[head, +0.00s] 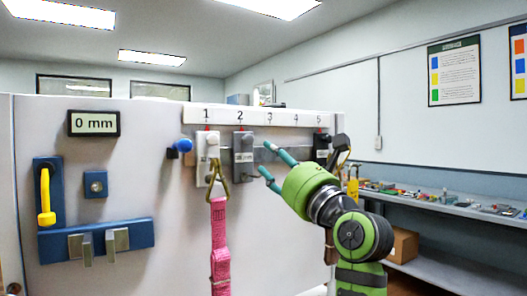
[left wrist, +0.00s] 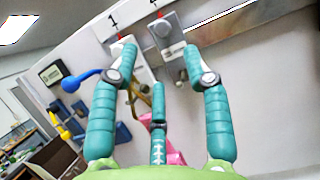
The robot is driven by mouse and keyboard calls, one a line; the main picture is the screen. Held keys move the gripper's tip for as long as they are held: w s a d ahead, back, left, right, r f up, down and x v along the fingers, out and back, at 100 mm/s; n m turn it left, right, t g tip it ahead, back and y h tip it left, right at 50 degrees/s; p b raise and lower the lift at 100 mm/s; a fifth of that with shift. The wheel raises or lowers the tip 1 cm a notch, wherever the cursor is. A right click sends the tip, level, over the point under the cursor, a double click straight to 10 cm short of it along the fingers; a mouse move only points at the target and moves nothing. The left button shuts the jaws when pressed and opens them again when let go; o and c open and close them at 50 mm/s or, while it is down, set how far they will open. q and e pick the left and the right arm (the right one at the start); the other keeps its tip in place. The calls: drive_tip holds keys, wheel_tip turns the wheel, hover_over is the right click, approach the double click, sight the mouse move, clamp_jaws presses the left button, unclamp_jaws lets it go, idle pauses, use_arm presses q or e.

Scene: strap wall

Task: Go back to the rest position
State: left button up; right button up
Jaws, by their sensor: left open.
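My left gripper (head: 263,159), green with teal fingers, reaches in from the lower right of the head view. Its fingers are spread and empty, just right of the grey block (head: 243,157) under number 2. The left wrist view shows the open fingers (left wrist: 160,62) in front of the blocks under the numbers. A pink strap (head: 220,250) hangs by a brass triangular ring (head: 218,178) at the white block (head: 207,147) under number 1. The pink strap also shows behind the fingers in the left wrist view (left wrist: 176,157), partly hidden. My right gripper is out of view.
A blue knob (head: 183,146) sticks out of the panel left of the white block. A display (head: 93,123) reads 0 mm. A yellow handle (head: 46,198) and a blue bracket (head: 140,233) are at the left. A black block (head: 321,143) is under number 5. A cluttered shelf (head: 440,200) stands right.

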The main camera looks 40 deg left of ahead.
use_arm(q)
drive_tip(key=shift+v, duration=1)
